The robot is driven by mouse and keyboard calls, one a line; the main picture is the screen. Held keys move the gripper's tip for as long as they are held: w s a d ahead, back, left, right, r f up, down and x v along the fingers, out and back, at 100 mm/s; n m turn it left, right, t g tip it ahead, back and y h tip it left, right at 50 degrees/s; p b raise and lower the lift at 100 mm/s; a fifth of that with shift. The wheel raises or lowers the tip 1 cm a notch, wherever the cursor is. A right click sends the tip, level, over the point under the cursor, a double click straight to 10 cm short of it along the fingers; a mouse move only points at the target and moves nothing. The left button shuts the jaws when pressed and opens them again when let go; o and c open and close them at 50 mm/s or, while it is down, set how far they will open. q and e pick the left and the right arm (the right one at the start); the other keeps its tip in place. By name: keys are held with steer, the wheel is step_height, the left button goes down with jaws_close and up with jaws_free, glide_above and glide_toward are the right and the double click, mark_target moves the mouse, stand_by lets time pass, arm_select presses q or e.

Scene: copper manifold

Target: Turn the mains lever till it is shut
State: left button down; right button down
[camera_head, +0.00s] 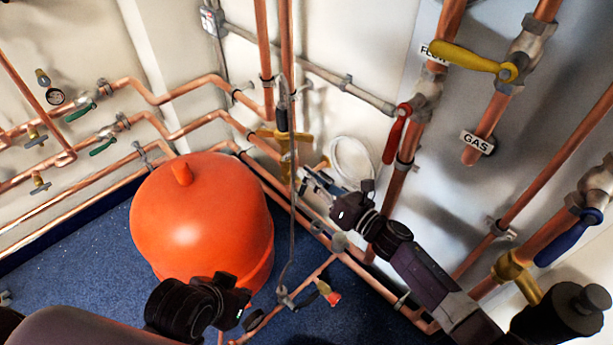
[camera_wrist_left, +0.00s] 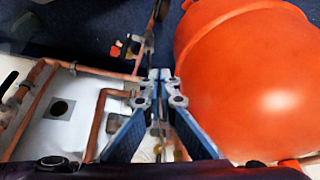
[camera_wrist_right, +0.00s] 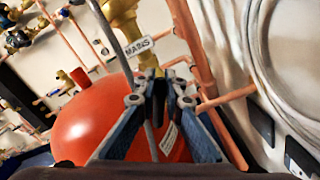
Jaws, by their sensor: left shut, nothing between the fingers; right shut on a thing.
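A brass valve (camera_head: 287,158) stands on the vertical pipe behind the orange tank. In the right wrist view the brass valve (camera_wrist_right: 124,22) has a white MAINS tag (camera_wrist_right: 138,46) beside it. My right gripper (camera_head: 306,174) reaches in from the lower right to this valve. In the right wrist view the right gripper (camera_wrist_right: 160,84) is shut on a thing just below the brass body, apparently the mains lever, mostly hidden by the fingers. My left gripper (camera_wrist_left: 159,74) is shut and empty, low beside the tank; its fingertips are hard to make out in the head view.
The orange tank (camera_head: 195,225) stands on blue carpet left of the valve. Copper pipes run along the walls. A red lever (camera_head: 396,135), yellow lever (camera_head: 465,57) and blue lever (camera_head: 567,238) sit to the right. A white coiled hose (camera_head: 351,160) hangs behind my right gripper.

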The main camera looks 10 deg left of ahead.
steer(key=m, duration=0.3)
steer(key=shift+w+d+f+m, duration=0.25)
steer(key=shift+w+f+m, duration=0.05)
steer(key=shift+w+m, duration=0.1)
arm_select(q)
steer(key=shift+s+f, duration=0.1)
steer(key=shift+s, duration=0.05)
arm_select(e)
steer(key=m, duration=0.3)
steer(key=f+m, duration=0.1)
steer(key=m, duration=0.4)
steer(key=shift+w+d+f+m, duration=0.2)
steer(key=shift+f+m, duration=0.2)
steer(key=shift+f, duration=0.1)
steer(key=c, duration=2)
jaws_free()
arm_select(q)
steer(key=shift+w, duration=0.2)
